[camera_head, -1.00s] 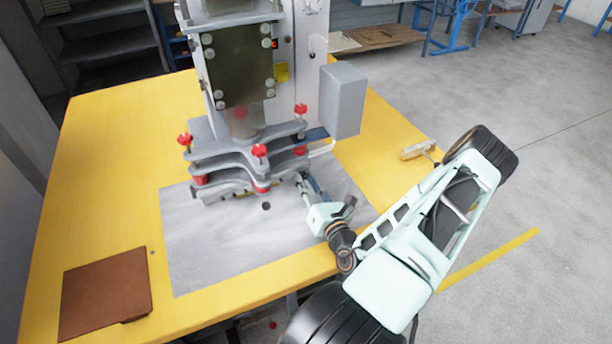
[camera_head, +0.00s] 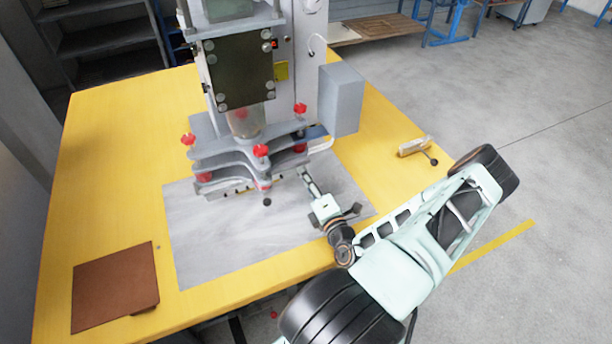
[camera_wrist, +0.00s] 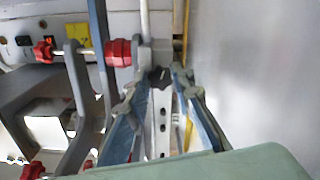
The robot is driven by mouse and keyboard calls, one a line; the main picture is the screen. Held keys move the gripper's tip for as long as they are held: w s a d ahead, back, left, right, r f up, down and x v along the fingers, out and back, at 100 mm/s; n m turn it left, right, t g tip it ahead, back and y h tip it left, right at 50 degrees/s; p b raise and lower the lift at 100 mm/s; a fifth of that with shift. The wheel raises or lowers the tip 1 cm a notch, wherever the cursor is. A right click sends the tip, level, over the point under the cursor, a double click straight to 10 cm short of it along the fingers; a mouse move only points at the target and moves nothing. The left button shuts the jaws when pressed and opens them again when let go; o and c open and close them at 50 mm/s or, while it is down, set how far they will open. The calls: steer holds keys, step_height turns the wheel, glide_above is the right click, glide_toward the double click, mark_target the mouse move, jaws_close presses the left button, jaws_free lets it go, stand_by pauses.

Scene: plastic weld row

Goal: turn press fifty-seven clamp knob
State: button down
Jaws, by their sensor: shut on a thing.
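The press (camera_head: 240,70) stands on the yellow table, with red star knobs (camera_head: 261,150) on its grey clamp plates (camera_head: 235,158). My gripper (camera_head: 303,172) reaches in low at the right side of the plates. In the wrist view, the fingertips of my gripper (camera_wrist: 159,78) close around a small dark knob (camera_wrist: 158,75) at the end of a grey block. The head view does not show this knob clearly. A larger red knob (camera_wrist: 118,53) sits just left of the fingertips, outside the grip. I cannot read any press number.
A handled tool (camera_head: 415,146) lies on the table (camera_head: 110,160) at right. A brown sheet (camera_head: 115,287) lies front left. The grey mat (camera_head: 215,245) is clear in front.

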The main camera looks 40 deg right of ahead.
steer(key=m, duration=0.4)
steer(key=shift+f+m+p, duration=0.1)
steer(key=shift+m+p, duration=0.2)
stand_by(0.3)
steer(key=c, duration=1.7)
jaws_free()
steer(key=v, duration=0.7)
steer(key=shift+s, duration=0.3)
